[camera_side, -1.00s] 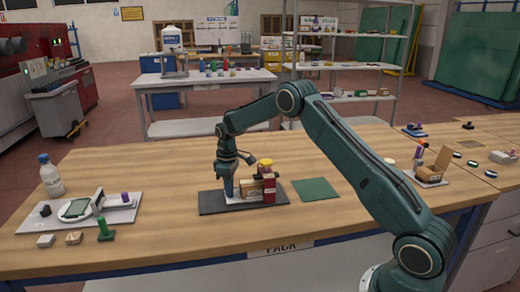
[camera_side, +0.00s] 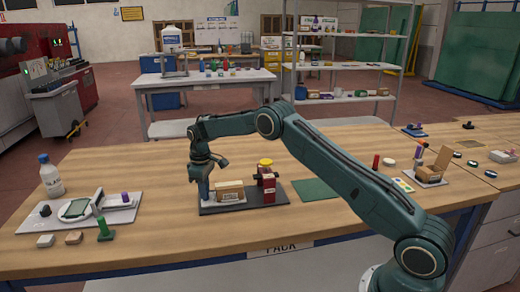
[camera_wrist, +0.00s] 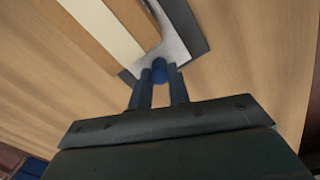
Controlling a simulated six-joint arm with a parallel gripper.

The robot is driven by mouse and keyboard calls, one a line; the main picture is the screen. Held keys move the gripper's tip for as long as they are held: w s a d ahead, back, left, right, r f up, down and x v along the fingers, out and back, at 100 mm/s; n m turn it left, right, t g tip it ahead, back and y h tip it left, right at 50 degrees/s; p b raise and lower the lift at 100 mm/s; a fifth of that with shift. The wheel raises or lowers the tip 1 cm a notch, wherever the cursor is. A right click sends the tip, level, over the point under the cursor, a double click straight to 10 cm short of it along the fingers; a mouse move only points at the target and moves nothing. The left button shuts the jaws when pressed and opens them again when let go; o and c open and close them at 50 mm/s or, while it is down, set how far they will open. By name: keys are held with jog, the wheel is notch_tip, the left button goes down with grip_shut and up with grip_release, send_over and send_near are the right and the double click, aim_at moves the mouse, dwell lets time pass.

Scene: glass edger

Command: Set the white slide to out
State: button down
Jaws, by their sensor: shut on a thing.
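The white slide (camera_side: 226,202) is a light plate on the black base (camera_side: 262,203). It sits at the left end of the base, apart from the red block with the yellow top (camera_side: 266,180). A tan box (camera_side: 230,191) rests on the slide. In the wrist view the slide (camera_wrist: 172,45) has a blue knob (camera_wrist: 159,73) at its near end. My gripper (camera_side: 204,196) is down at this left end. In the wrist view my gripper's fingers (camera_wrist: 159,80) are shut on the blue knob, one on each side.
A green mat (camera_side: 315,189) lies right of the base. A cardboard box (camera_side: 436,163) and small items lie at the right. Table space left of my gripper is clear.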

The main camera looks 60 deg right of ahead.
jog(key=c, duration=1.5)
grip_release()
jog(key=shift+w+a+r, duration=0.1)
jog(key=shift+w+a, duration=0.15)
jog(key=shift+w, duration=0.05)
jog(key=shift+o, duration=0.9)
jog(key=shift+s+d, duration=0.1)
jog(key=shift+s, duration=0.05)
notch_tip(320, 180, up, 14)
